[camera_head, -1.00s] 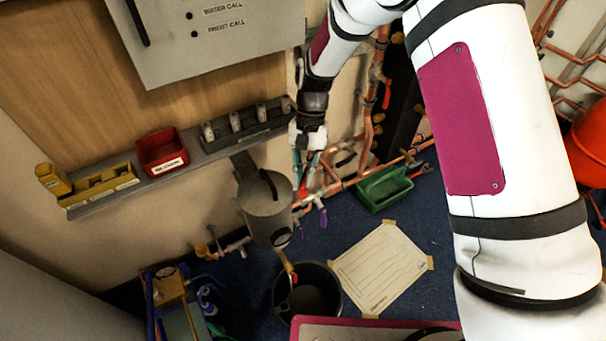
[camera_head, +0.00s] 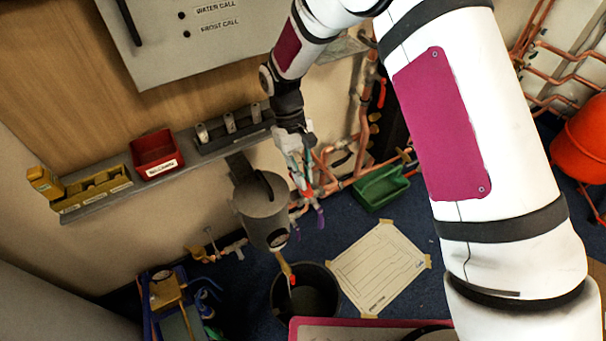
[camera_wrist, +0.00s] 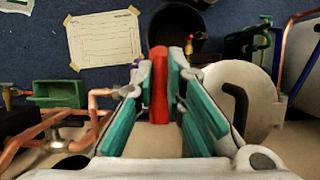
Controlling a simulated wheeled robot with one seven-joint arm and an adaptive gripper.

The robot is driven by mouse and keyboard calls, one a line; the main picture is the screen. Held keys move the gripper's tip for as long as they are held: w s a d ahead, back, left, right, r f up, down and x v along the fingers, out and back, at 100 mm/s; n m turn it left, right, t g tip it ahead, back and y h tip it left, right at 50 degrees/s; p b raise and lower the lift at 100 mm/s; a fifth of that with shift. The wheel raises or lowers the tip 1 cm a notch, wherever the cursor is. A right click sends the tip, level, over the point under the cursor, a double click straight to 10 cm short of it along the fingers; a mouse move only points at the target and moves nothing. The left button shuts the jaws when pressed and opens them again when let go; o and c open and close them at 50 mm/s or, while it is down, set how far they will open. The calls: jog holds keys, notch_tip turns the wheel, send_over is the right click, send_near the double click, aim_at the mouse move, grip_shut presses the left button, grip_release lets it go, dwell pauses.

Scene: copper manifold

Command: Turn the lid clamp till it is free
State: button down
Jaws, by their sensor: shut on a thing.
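My gripper (camera_wrist: 160,75) has teal-lined fingers closed on a long red piece (camera_wrist: 158,90), which I take to be the lid clamp. Its far end sticks out a little past the fingertips in the wrist view. In the head view my gripper (camera_head: 308,184) points down, just right of the grey canister (camera_head: 262,210), and the red piece shows only as a sliver. The canister, with a black bar handle on top, also shows right of the fingers in the wrist view (camera_wrist: 222,78). Whether the red piece touches the canister cannot be told.
A black bucket (camera_head: 322,302) stands below the canister. Copper pipes (camera_head: 365,130) run up the wall close to my gripper. A green tray (camera_head: 380,187) and a taped paper sheet (camera_head: 378,268) lie on the floor. A red bin (camera_head: 157,153) sits on the wall shelf.

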jog(key=shift+w+r+n, duration=0.1)
jog(key=shift+n, duration=0.2)
jog(key=c, duration=1.7)
grip_release()
jog(key=shift+o, duration=0.2)
jog(key=v, duration=1.2)
